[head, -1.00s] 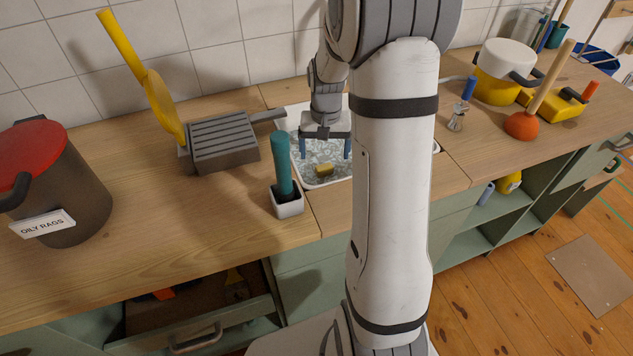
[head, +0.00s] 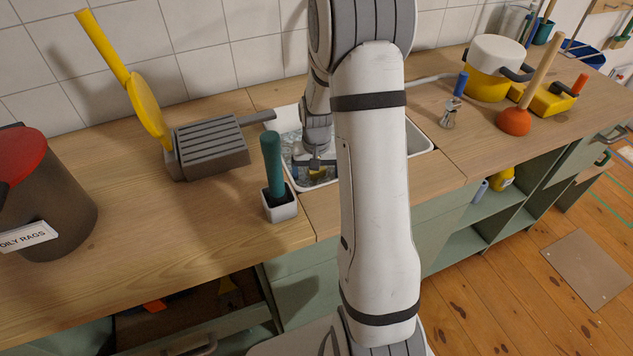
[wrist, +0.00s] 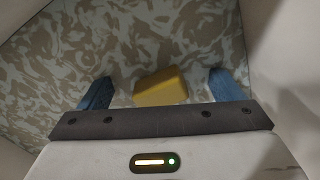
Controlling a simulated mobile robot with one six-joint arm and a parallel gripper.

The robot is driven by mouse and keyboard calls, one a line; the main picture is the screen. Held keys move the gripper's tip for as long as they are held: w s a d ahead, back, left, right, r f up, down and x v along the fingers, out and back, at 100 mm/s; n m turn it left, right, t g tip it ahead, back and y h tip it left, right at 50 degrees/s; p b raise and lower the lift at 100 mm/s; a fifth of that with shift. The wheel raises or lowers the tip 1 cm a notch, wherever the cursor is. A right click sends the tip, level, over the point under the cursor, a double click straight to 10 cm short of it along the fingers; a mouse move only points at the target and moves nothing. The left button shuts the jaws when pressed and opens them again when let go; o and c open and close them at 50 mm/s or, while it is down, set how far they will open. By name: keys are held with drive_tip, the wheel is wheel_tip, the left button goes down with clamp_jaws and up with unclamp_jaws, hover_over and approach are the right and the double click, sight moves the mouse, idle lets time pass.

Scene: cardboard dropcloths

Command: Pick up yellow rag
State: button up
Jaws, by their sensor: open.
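The yellow rag (wrist: 160,87) looks like a small yellow block lying on the mottled bottom of the sink. In the wrist view it is between the two blue fingers of my gripper (wrist: 162,90), with a gap on each side. My gripper is open and not touching it. In the head view my gripper (head: 313,172) is down inside the white sink (head: 322,183), and the rag is mostly hidden by it.
A green-handled brush (head: 273,165) in a white holder (head: 279,205) stands at the sink's left front edge. A grey ridged block (head: 208,148) is to the left. A plunger (head: 514,121) and a small whisk-like tool (head: 453,105) are to the right. Sink walls surround my gripper.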

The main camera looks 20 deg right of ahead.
drive_tip(key=c, duration=1)
drive_tip(key=shift+c, duration=0.2)
drive_tip(key=shift+r, duration=0.15)
